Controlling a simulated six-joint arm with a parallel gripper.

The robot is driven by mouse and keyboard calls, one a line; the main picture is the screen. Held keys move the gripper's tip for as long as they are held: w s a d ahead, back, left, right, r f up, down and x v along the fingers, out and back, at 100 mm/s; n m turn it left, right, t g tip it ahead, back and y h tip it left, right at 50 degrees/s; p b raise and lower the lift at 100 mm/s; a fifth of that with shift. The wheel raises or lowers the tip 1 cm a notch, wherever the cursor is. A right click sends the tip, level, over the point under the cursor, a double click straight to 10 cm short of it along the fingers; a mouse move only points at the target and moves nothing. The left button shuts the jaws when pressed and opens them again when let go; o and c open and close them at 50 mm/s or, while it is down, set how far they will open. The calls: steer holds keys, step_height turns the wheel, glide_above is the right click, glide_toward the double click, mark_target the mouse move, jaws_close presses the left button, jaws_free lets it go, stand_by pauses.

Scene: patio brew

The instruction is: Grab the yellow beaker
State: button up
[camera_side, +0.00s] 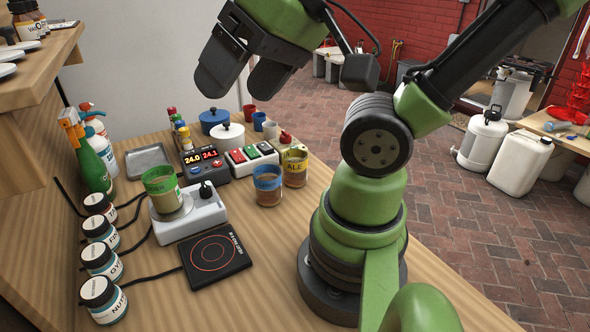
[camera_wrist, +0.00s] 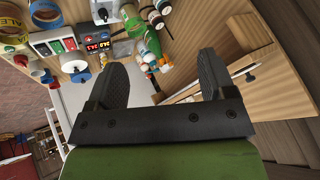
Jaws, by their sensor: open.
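The yellow beaker (camera_side: 295,168) has a yellow band lettered "ALE" and brown contents. It stands upright on the wooden table, right of the blue-banded beaker (camera_side: 267,186). In the wrist view the yellow beaker (camera_wrist: 14,33) shows at the top left edge, partly cut off. My gripper (camera_side: 232,85) is open and empty, high above the table's far part, up and to the left of the yellow beaker. In the wrist view its two fingers (camera_wrist: 160,80) are spread with nothing between them.
A green-banded beaker (camera_side: 161,187) stands on a white stirrer (camera_side: 188,217). A black hotplate (camera_side: 215,257) lies in front. Labelled jars (camera_side: 103,298) line the left. A digital display box (camera_side: 205,164) and a button box (camera_side: 251,157) stand behind the beakers. My arm's base is close to the right.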

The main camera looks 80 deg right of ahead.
steer(key=w+d+f+m+h, duration=0.2)
steer(key=w+d+f, duration=0.1)
steer(key=w+d, duration=0.15)
steer(key=m+g+h, duration=0.4)
steer(key=m+g, duration=0.1)
steer(key=m, duration=0.1)
glide_toward(294, 157)
steer(key=shift+a+f+x, duration=0.1)
steer(key=shift+a+x, duration=0.1)
steer(key=shift+x, duration=1.15)
steer(key=shift+a+f+x, duration=0.1)
steer(key=shift+a+x, duration=0.15)
steer(key=shift+x, duration=1.15)
steer(key=shift+a+f+x, duration=0.1)
steer(key=shift+a+x, duration=0.1)
steer(key=shift+x, duration=1.15)
steer(key=shift+s, duration=0.1)
